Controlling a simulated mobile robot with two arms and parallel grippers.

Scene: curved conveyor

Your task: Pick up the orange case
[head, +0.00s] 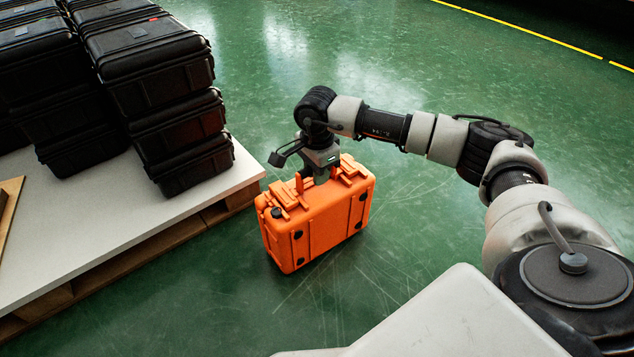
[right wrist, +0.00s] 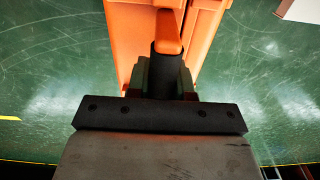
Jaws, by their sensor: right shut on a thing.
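The orange case (head: 318,222) is upright beside the pallet in the head view, with its handle and latches on top. I cannot tell for sure whether its base touches the floor. My right gripper (head: 312,178) is above the case and shut on its handle. In the right wrist view the fingers of my right gripper (right wrist: 166,75) close around the handle, and the orange case (right wrist: 126,35) fills the upper middle behind them. The fingertips are partly hidden by the handle. My left gripper is not in view.
A white-topped wooden pallet (head: 110,225) stands at the left, its edge close to the case. Stacked black cases (head: 150,75) stand on it, with bare space in front of them. The green floor (head: 420,235) is clear behind and right of the case.

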